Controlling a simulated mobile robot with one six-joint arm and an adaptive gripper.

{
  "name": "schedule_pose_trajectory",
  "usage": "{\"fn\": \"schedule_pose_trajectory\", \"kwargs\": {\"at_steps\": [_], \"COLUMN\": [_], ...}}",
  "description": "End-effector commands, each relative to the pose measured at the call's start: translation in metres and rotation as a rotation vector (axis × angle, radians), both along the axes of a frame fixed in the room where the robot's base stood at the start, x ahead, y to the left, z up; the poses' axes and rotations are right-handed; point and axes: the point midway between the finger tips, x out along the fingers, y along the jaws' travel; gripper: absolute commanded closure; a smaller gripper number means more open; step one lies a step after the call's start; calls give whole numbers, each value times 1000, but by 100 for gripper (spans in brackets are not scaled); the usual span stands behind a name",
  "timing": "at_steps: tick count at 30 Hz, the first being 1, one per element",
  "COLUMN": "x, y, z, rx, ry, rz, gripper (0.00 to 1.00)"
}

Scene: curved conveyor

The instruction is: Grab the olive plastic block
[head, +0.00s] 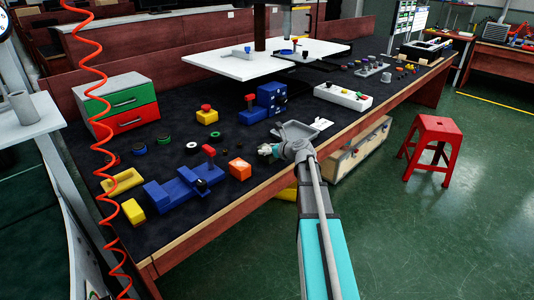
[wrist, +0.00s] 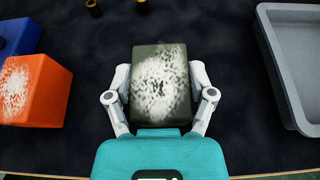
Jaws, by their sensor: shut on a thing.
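The olive block (wrist: 161,85), dark olive with a worn white patch on its top face, sits between the two fingers of my gripper (wrist: 160,92) in the wrist view. The fingers press on its left and right sides, and the gripper is shut on it. In the head view my gripper (head: 268,150) is low over the front part of the dark workbench, and the block is hard to make out there. I cannot tell whether the block still touches the bench.
An orange block (wrist: 36,90) lies left of my gripper, with a blue part (wrist: 18,36) behind it. A grey tray (wrist: 290,70) is close on the right. A blue vise-like fixture (head: 180,190) and a yellow block (head: 207,117) stand further left. The bench's front edge is near.

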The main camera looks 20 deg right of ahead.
Motion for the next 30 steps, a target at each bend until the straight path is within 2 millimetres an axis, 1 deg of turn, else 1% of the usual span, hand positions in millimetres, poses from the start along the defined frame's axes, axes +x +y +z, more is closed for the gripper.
{"fn": "schedule_pose_trajectory", "kwargs": {"at_steps": [5, 11, 20, 30], "x": [0, 0, 0, -34], "y": [0, 0, 0, -5], "z": [2, 10, 35, 75], "rx": [0, 0, 0, -1], "ry": [0, 0, 0, 0], "rz": [0, 0, 0, -2], "gripper": [82, 82, 82, 82]}}
